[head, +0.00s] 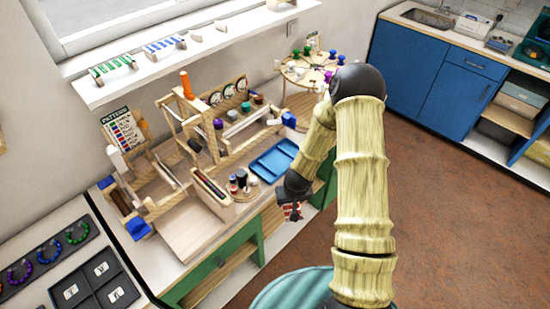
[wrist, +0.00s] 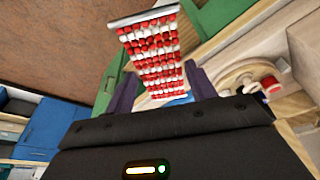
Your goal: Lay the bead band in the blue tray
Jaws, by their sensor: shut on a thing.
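In the head view the bead band (head: 293,211) shows as a small red and white patch below my gripper. The blue tray (head: 272,160) lies on the bench top and looks empty. In the wrist view only a small blue patch shows behind the band, and I cannot tell if it is the tray.
A wooden holder with small pots (head: 240,185) stands left of the tray. A wooden loom-like frame (head: 205,130) and a pattern card (head: 123,130) stand behind and left. A round peg stand (head: 305,70) is at the back. The brown floor is clear to the right.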

